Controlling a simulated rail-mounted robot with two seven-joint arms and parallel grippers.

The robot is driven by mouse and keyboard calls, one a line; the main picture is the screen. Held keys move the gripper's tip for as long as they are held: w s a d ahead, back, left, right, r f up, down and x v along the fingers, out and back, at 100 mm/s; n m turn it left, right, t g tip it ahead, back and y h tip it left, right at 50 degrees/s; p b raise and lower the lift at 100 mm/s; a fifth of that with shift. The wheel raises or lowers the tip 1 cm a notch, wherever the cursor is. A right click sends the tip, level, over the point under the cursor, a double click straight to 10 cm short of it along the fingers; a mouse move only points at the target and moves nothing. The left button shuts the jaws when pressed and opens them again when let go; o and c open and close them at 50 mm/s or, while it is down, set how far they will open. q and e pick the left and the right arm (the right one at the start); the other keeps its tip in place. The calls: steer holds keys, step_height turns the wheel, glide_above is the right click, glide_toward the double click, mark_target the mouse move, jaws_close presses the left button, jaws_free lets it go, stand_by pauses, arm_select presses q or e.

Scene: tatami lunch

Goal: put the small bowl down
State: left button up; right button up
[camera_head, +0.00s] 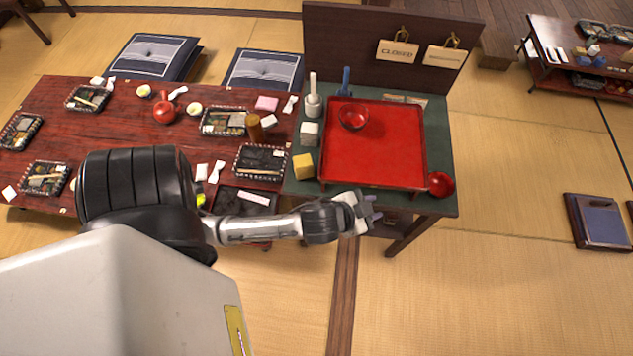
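A small red bowl (354,115) sits upright on the red tray (395,160), near its back left. A second round red piece, bowl-like (440,184), is at the front right corner of the green-topped stand (438,140), just outside the tray. My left gripper (374,207) is at the front edge of the stand, in front of the tray. Its two fingers look spread apart, with nothing seen between them. It is clear of both red pieces. My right gripper is not in view.
A yellow block (303,166), a white block (309,133) and a white bottle (312,104) stand left of the tray. A board with hanging signs (398,52) rises behind. A low red table (120,125) with lunch boxes is at left. Tatami floor at right is mostly clear.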

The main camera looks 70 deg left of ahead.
arm_select(q)
steer(key=s+d+f+g+h, duration=0.1)
steer(key=s+g, duration=0.3)
steer(key=s, duration=0.4)
steer(key=s+d+f+g, duration=0.1)
steer(key=s+f+g, duration=0.2)
steer(key=s, duration=0.4)
steer(key=shift+s+d+f+g+h, duration=0.2)
steer(key=shift+s+f+g+h, duration=0.2)
steer(key=shift+f, duration=0.1)
